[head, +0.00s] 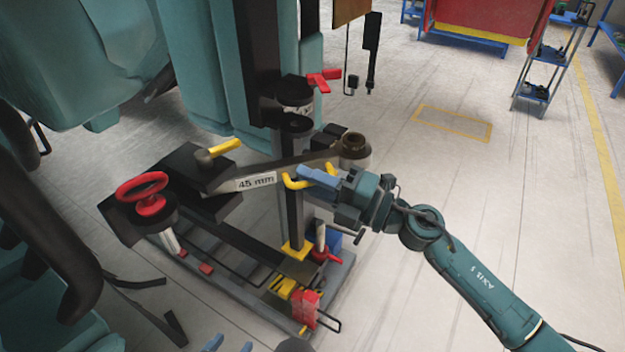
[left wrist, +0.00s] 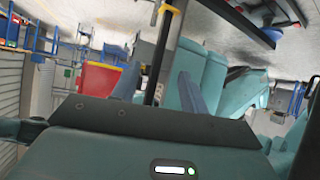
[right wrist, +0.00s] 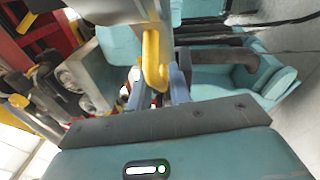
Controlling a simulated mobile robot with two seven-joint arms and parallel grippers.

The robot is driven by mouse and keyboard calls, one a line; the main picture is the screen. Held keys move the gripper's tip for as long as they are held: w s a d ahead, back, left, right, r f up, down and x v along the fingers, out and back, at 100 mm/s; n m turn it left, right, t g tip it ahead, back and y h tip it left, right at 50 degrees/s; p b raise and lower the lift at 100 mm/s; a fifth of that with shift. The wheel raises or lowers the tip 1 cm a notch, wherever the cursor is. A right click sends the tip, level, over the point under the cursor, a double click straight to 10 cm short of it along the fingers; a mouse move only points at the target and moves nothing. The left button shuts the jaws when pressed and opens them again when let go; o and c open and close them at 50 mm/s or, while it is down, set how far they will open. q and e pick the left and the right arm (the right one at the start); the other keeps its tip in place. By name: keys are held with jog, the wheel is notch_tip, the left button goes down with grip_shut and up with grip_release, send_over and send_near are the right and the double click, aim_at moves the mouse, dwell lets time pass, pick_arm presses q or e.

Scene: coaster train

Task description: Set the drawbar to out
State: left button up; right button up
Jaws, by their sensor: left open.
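The drawbar (head: 318,158) is a dark bar with a ring-shaped eye (head: 353,146) at its right end and a white "45 mm" label (head: 256,183). A yellow handle (head: 290,184) shows at its front side. My right gripper (head: 318,174) is at this handle, its blue fingers close on both sides. In the right wrist view the yellow handle (right wrist: 154,62) stands between the fingers, which look shut on it. My left gripper (head: 230,345) is open and empty at the bottom edge of the head view. The drawbar's inner end is hidden by a black block.
A red handwheel (head: 142,192) and a yellow-tipped lever (head: 223,148) are left of the drawbar. A dark post (head: 293,215) stands below it. Red and yellow parts (head: 304,308) lie on the base frame. Teal seats are behind and left.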

pick_arm(q)
jog(key=shift+w+d+f+h+b, duration=0.15)
jog(key=shift+f+b, duration=0.25)
jog(key=shift+b, duration=0.5)
jog(key=shift+s+d+f+h+b, duration=0.1)
jog(key=shift+d+f+h+b, duration=0.2)
jog(key=shift+b, duration=0.6)
pick_arm(e)
jog(key=v, duration=1.3)
pick_arm(q)
jog(key=shift+w+y, duration=0.1)
jog(key=shift+y, duration=0.15)
pick_arm(e)
jog(key=shift+s, duration=0.1)
